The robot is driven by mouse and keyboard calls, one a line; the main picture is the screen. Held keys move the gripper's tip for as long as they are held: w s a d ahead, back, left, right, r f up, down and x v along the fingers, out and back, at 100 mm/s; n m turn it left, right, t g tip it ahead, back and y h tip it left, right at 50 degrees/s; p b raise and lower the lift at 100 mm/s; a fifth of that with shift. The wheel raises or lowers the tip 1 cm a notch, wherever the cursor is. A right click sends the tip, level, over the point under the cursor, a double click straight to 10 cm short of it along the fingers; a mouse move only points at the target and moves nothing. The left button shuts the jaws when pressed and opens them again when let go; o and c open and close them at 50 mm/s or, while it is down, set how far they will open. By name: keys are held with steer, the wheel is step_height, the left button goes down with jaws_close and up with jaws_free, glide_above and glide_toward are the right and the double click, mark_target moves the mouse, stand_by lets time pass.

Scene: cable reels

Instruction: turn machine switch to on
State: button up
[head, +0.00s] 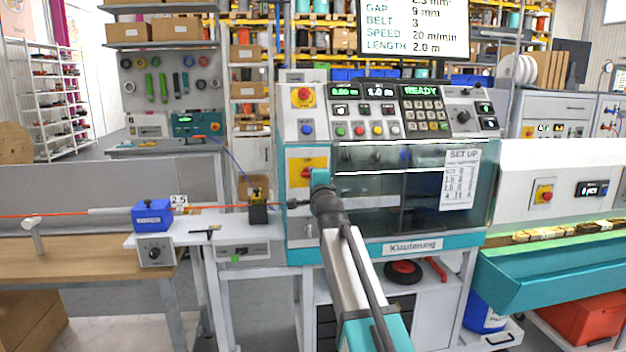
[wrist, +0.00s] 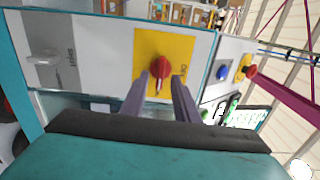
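The machine switch (head: 305,173) is a red rotary knob on a yellow plate, on the left part of the machine's front. My arm's end partly covers it in the head view. In the wrist view the red knob (wrist: 160,69) sits on its yellow plate with small lettering at its right, too blurred to read surely. My gripper (wrist: 162,76) has its two dark fingers apart, one tip at each side of the knob. I cannot tell whether the tips touch it or stop just short.
A second red knob on yellow (head: 303,97) sits higher on the machine, above a blue button (head: 307,129). The display (head: 422,90) reads READY. A clear cover (head: 400,170) lies right of the switch. A blue block (head: 152,214) stands on the left bench.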

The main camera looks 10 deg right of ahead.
steer(key=s+b, duration=0.1)
steer(key=s, duration=1.1)
steer(key=shift+s, duration=0.25)
stand_by(0.4)
step_height(320, 180, down, 16)
steer(key=w+g, duration=0.2)
steer(key=s+f+n+g+p, duration=0.1)
steer(key=s+f+g, duration=0.25)
steer(key=f, duration=1.05)
steer(key=s+d+f+n+g, duration=0.15)
steer(key=s+f, duration=0.35)
steer(key=f, duration=0.8)
steer(key=s+f+g+p, duration=0.1)
steer(key=s+f+g, duration=0.25)
steer(key=f, duration=1.05)
steer(key=s+f+n+g, duration=0.2)
steer(key=s+f+g, duration=0.1)
steer(key=s+f, duration=0.75)
steer(key=s+f+n+g, duration=0.3)
steer(key=s+f, duration=0.5)
steer(key=s, duration=0.5)
steer(key=s+f+n+g, duration=0.2)
steer(key=s+n+g, duration=0.5)
steer(key=s, duration=1.3)
steer(key=n, duration=0.3)
steer(key=shift+s+a+f+n+p, duration=0.15)
steer(key=shift+a+n+p, duration=0.05)
steer(key=shift+n+p, duration=0.2)
